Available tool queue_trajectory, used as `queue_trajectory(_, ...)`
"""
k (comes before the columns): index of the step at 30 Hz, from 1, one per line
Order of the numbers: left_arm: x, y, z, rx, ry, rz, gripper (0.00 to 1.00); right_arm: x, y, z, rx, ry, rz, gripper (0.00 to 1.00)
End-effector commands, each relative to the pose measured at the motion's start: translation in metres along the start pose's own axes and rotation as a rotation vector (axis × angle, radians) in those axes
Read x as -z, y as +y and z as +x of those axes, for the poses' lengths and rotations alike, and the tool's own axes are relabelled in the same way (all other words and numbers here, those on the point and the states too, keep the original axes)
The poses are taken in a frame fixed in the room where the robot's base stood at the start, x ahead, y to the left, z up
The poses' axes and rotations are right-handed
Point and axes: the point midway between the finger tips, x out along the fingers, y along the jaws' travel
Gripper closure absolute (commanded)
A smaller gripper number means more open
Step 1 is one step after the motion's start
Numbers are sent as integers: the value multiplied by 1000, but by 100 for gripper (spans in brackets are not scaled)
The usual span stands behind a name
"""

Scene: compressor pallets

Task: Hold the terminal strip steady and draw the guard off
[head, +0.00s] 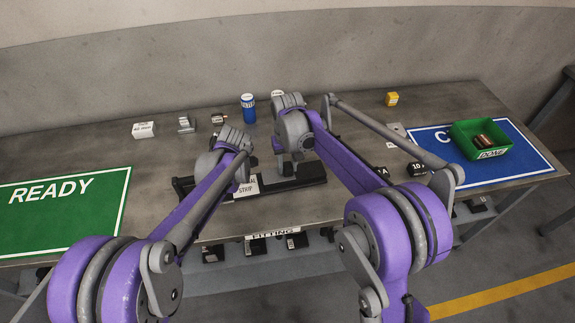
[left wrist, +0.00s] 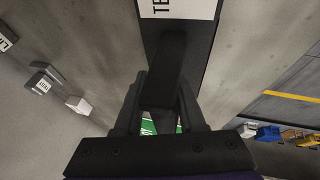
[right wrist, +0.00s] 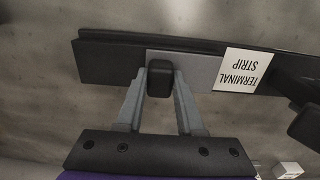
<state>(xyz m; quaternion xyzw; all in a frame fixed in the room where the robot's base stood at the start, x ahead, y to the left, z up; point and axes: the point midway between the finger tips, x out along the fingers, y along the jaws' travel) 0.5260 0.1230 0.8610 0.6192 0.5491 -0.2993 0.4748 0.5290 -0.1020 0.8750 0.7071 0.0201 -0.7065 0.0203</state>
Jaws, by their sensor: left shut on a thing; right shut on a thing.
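The terminal strip (head: 310,181) is a long dark bar lying on the table, with a white label (right wrist: 240,70) near its middle. In the left wrist view, my left gripper (left wrist: 160,100) is shut on a dark upright block (left wrist: 165,65) of the strip, near the label. In the head view my left arm hides most of that grip. My right gripper (right wrist: 160,85) is shut on a black knob (right wrist: 160,80) on a grey plate, which looks like the guard (right wrist: 205,69). The plate sits along the strip beside the label. I cannot tell whether it has slid.
A green READY mat (head: 65,210) lies at the left. A blue mat (head: 520,168) at the right bears a green bin (head: 470,133) with brown parts inside. A blue can (head: 248,108), small grey parts and a yellow block (head: 392,99) stand at the back.

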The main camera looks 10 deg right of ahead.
Motion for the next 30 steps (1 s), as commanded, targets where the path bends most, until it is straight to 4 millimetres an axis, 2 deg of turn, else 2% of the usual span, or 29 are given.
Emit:
queue_trajectory(10,-3,-2,1,3,-5,0,100,0,4,0,1,0,1,100)
queue_trajectory(13,-3,-2,1,3,-5,0,100,1,22,0,0,0,4,100)
queue_trajectory(18,-2,-2,1,3,-4,-1,100,1,66,0,-3,0,7,100)
queue_trajectory(21,-2,-2,1,3,-4,-1,100,0,86,0,-3,1,6,100)
queue_trajectory(25,-2,-2,2,3,-3,-1,100,0,100,0,-2,1,4,100)
queue_trajectory(30,-1,-2,2,3,-2,-1,100,0,102,0,-3,1,1,100)
